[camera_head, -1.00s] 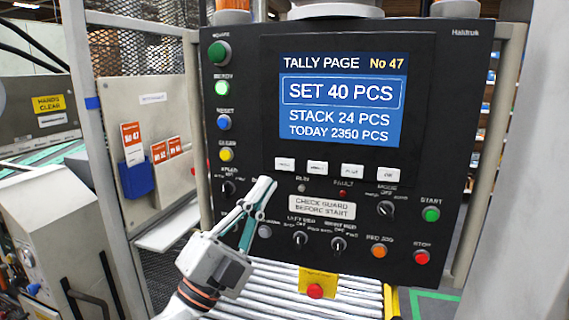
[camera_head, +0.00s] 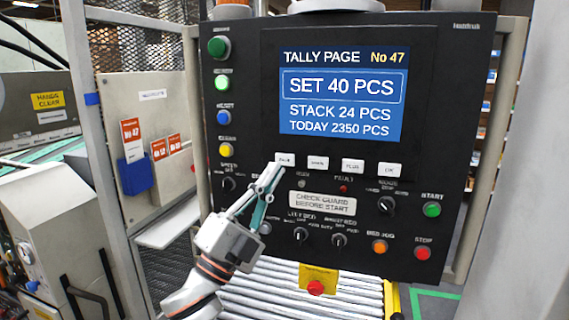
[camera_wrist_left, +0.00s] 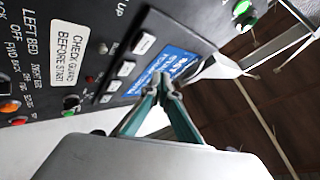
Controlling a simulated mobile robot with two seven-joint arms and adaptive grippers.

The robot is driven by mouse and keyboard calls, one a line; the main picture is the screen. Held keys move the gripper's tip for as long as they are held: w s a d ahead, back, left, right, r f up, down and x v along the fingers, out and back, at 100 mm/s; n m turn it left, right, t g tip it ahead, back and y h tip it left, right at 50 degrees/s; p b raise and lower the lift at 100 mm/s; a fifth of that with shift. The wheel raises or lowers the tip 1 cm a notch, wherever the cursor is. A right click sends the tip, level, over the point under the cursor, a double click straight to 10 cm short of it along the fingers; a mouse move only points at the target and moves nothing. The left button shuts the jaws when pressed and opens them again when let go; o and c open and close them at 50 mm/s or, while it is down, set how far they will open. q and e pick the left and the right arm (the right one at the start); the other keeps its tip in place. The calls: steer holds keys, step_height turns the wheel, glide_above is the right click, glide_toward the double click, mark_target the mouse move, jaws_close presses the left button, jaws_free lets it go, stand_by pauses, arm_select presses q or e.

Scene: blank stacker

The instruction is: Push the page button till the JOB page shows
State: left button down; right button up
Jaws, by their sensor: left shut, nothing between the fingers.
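The page button (camera_head: 284,159) is the leftmost white key in the row under the screen, and it shows in the left wrist view (camera_wrist_left: 144,43). The screen (camera_head: 342,95) reads TALLY PAGE No 47, with SET 40 PCS, STACK 24 PCS and TODAY 2350 PCS. My left gripper (camera_head: 274,168) is shut and empty, its tips just below the page button in the head view. Its fingertips (camera_wrist_left: 163,78) also show in the left wrist view, where I cannot tell whether they touch the panel. My right gripper is not in view.
Other white keys, PLUS (camera_head: 352,166) and OK (camera_head: 389,169) among them, sit right of the page button. The CHECK GUARD plate (camera_head: 322,203), knobs and coloured buttons are below. A column of coloured buttons runs down the panel's left side. Rollers (camera_head: 290,292) lie underneath.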

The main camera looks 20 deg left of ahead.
mark_target(292, 148)
arm_select(q)
steer(key=shift+w, duration=1.9)
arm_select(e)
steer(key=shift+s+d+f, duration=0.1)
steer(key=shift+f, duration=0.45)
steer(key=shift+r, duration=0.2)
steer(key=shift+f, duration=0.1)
arm_select(q)
steer(key=shift+w, duration=0.45)
steer(key=shift+w+d, duration=0.1)
steer(key=shift+w, duration=0.25)
steer(key=shift+s, duration=0.8)
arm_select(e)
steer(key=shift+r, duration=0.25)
